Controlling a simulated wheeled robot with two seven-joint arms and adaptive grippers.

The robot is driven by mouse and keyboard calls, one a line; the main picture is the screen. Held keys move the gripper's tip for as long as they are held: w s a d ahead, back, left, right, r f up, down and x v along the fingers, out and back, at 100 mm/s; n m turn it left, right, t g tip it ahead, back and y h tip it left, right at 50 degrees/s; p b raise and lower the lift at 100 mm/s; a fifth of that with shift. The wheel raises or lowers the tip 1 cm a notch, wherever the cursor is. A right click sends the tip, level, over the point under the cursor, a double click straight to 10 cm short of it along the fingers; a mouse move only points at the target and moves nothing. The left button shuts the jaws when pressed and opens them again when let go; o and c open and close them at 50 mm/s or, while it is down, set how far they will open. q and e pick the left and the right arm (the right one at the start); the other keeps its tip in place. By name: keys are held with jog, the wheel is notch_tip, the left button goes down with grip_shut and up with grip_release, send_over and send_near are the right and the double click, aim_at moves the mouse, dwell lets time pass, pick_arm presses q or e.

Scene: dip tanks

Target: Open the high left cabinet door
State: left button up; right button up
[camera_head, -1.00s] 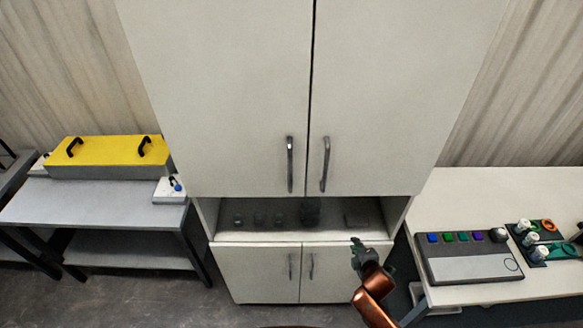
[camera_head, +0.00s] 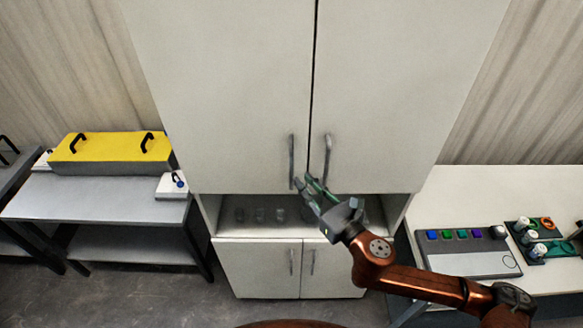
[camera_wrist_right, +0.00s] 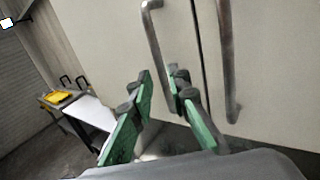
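The high left cabinet door (camera_head: 220,90) is closed, with a grey vertical bar handle (camera_head: 291,160) near its lower right edge. The handle also shows in the right wrist view (camera_wrist_right: 155,38). My right gripper (camera_head: 305,183) is just below and right of the lower end of this handle, with its arm coming from the right. In the right wrist view its green-padded fingers (camera_wrist_right: 160,78) are spread apart. The handle's lower part appears between the fingertips, partly covered by one finger; I cannot tell whether they touch. My left gripper is not in view.
The high right door (camera_head: 400,90) is closed, its handle (camera_head: 327,158) close beside the right gripper. Below are an open shelf with glassware (camera_head: 260,215) and closed lower doors (camera_head: 255,270). A bench with a yellow-lidded box (camera_head: 110,148) stands left, a table with a button panel (camera_head: 465,255) right.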

jog(key=p, duration=0.1)
send_over(291, 186)
jog(key=shift+w, duration=0.4)
jog(key=shift+c, duration=0.4)
grip_shut()
